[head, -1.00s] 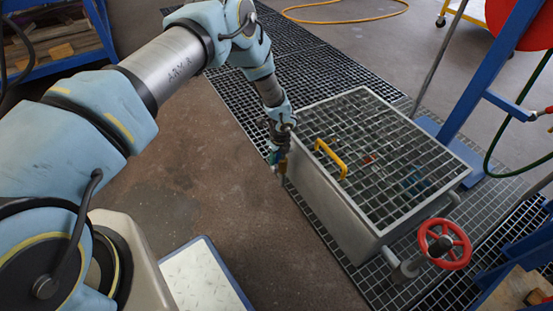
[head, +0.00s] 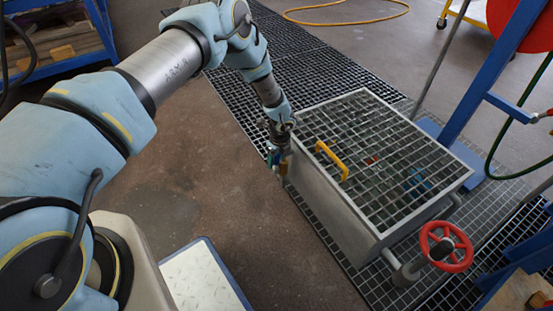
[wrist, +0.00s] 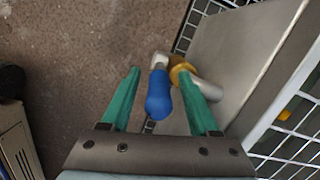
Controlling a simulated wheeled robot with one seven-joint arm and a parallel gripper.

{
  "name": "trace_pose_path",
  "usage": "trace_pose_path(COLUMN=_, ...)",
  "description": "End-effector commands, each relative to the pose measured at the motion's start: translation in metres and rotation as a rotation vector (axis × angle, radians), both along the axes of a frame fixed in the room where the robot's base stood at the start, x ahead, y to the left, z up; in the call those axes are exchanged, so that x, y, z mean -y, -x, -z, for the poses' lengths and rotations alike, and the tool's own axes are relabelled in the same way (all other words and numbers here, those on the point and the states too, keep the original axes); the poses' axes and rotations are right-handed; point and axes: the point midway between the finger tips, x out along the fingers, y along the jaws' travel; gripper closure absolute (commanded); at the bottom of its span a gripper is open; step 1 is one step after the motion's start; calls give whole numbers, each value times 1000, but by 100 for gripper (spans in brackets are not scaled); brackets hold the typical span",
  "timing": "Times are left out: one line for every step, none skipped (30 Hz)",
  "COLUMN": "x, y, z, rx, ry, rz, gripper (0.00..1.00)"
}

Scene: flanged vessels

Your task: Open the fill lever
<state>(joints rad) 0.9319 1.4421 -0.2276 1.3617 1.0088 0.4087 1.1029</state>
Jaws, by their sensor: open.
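The lever has a blue grip (wrist: 159,95) on a pale metal end, beside a brass-coloured fitting (wrist: 180,70) and a short grey pipe stub on the tank's side. My gripper (wrist: 157,72) has two green fingers. It is open, with the blue grip between the fingers and a gap visible on each side. In the head view my gripper (head: 277,160) is at the near left corner of the grey tank (head: 335,215). The lever is mostly hidden there by my gripper.
A grating lid (head: 385,150) with a yellow handle (head: 331,160) covers the tank. A red handwheel (head: 446,246) is at its lower right. A blue frame (head: 490,85) stands at right. Floor left of the tank is clear.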

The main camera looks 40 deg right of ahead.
Motion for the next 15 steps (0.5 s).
trace_pose_path(x=0, y=0, z=0, rx=0, ry=0, rz=0, gripper=38)
trace_pose_path(x=0, y=0, z=0, rx=0, ry=0, rz=0, gripper=38)
trace_pose_path(x=0, y=0, z=-1, rx=0, ry=0, rz=0, gripper=38)
trace_pose_path(x=0, y=1, z=-2, rx=0, ry=0, rz=0, gripper=38)
trace_pose_path(x=0, y=1, z=-5, rx=0, ry=0, rz=0, gripper=38)
trace_pose_path(x=0, y=1, z=-9, rx=0, ry=0, rz=0, gripper=38)
trace_pose_path(x=1, y=2, z=-12, rx=0, ry=1, rz=0, gripper=38)
trace_pose_path(x=1, y=2, z=-17, rx=1, ry=1, rz=1, gripper=38)
trace_pose_path(x=0, y=3, z=-23, rx=0, ry=1, rz=1, gripper=38)
trace_pose_path(x=0, y=4, z=-29, rx=1, ry=2, rz=1, gripper=38)
trace_pose_path(x=0, y=5, z=-35, rx=1, ry=2, rz=1, gripper=38)
trace_pose_path(x=0, y=6, z=-44, rx=1, ry=2, rz=2, gripper=38)
trace_pose_path(x=0, y=7, z=-50, rx=1, ry=2, rz=1, gripper=38)
trace_pose_path(x=0, y=8, z=-56, rx=1, ry=2, rz=1, gripper=38)
trace_pose_path(x=0, y=10, z=-64, rx=1, ry=2, rz=1, gripper=38)
